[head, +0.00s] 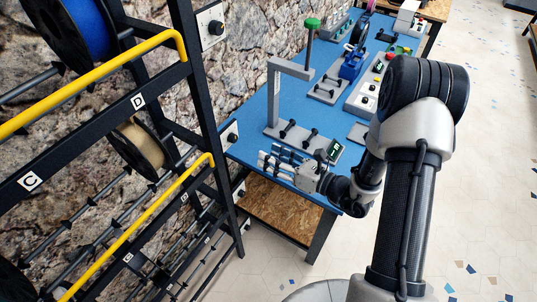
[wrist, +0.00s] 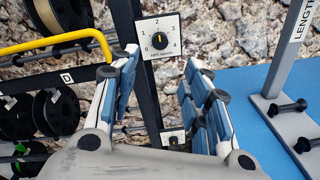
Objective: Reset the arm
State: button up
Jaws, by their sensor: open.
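My arm reaches from the lower right of the head view over the near corner of the blue-topped bench (head: 250,125). My gripper (head: 268,159) points left, toward the rack. In the wrist view my gripper (wrist: 155,100) has its two blue-padded fingers wide apart, with nothing between them. A dial plate (wrist: 158,36) with numbers sits on the black rack post beyond the fingertips. A second dial (wrist: 173,138) shows lower down between the fingers, partly hidden.
The black rack at left holds a blue spool (head: 85,28) and a tan spool (head: 138,148), with yellow bars (head: 90,85) along it. A grey stand (head: 272,95) with black pegs is close beside my gripper. Open floor (head: 490,190) lies at right.

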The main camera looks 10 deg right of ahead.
dwell(0.3)
jog(key=s+a+r+n+g+y, duration=0.2)
jog(key=s+a+r+n+g, duration=0.5)
jog(key=s+r+n, duration=0.15)
jog(key=s+a+r+n+g+h, duration=0.1)
jog(key=s+r+n+g+h, duration=0.3)
jog(key=s+n, duration=0.55)
jog(key=s+d+r+n+t+h, duration=0.2)
jog(key=s+d+n+h, duration=0.2)
jog(key=d+n+h, duration=0.1)
jog(key=s+d+r+n+t+h, duration=0.2)
jog(key=d+n+h, duration=0.3)
jog(key=d, duration=0.5)
jog(key=shift+s+d+r+n+h, duration=0.25)
jog(key=shift+s+r+n+h, duration=0.15)
jog(key=shift+s+r+n, duration=0.65)
jog(key=shift+w+f, duration=0.15)
jog(key=shift+f, duration=0.1)
